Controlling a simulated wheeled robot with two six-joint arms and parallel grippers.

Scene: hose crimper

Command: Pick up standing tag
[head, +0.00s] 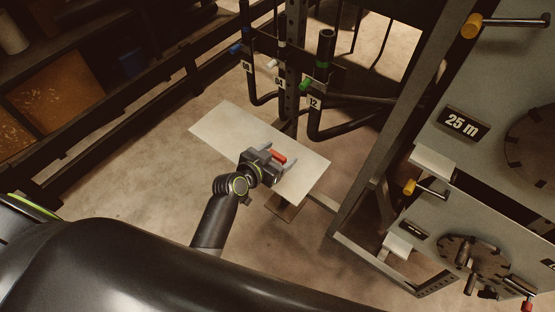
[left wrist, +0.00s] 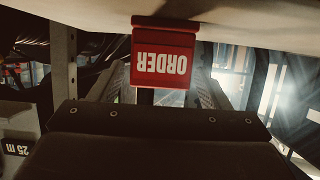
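The red tag (head: 279,157) stands on a pale board (head: 225,122) in the head view. In the left wrist view the tag (left wrist: 162,66) appears upside down, with the white word ORDER on its face. My left gripper (head: 278,159) is low over the board, with its fingers apart on either side of the tag. In the left wrist view, gaps show between the tag and both fingers. Contact of the tag with the palm cannot be seen. My right gripper is not in view.
A dark rack post with hanging hoses and number tags (head: 315,103) stands behind the board. A grey machine panel with a "25 m" label (head: 462,124) and yellow-ended handles is at the right. Shelving (head: 60,100) stands at the left. Much of the board is bare.

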